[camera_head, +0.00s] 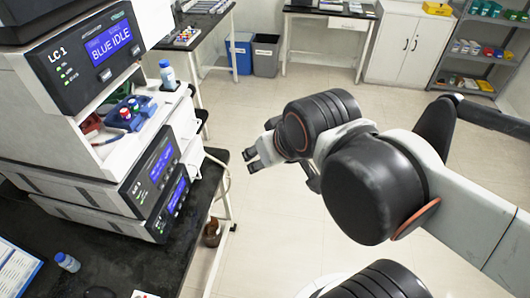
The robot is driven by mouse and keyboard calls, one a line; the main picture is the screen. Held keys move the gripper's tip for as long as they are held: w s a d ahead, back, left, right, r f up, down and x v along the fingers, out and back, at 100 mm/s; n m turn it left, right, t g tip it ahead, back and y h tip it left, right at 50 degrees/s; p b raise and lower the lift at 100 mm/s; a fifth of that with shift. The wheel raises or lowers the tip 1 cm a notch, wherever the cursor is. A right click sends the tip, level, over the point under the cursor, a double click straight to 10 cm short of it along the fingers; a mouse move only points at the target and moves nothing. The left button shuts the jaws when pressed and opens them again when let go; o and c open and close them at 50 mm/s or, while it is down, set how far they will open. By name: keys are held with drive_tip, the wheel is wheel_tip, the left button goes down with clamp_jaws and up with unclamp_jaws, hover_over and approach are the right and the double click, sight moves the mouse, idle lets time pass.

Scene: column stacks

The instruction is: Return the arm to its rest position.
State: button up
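My gripper (250,160) is at the middle of the picture, pointing left toward the instrument stack. Its two short grey fingertips show apart with nothing between them. My arm (375,180) reaches in from the right edge, bent, and hangs over the open floor. The rest of the gripper is hidden behind the arm's dark joints. The gripper is clear of the instrument stack (150,180) and touches nothing that I can see.
The stack stands on a black bench (120,265) at left. A blue-capped bottle (168,76) stands on it; another bottle (67,262) is on the bench. Bins (240,55), a white cabinet (405,45) and a shelf (482,50) line the back. The floor (260,215) between is free.

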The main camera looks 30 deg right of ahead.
wheel_tip(320, 180, down, 9)
drive_tip(key=b, duration=0.9)
drive_tip(key=shift+f, duration=0.15)
idle(0.5)
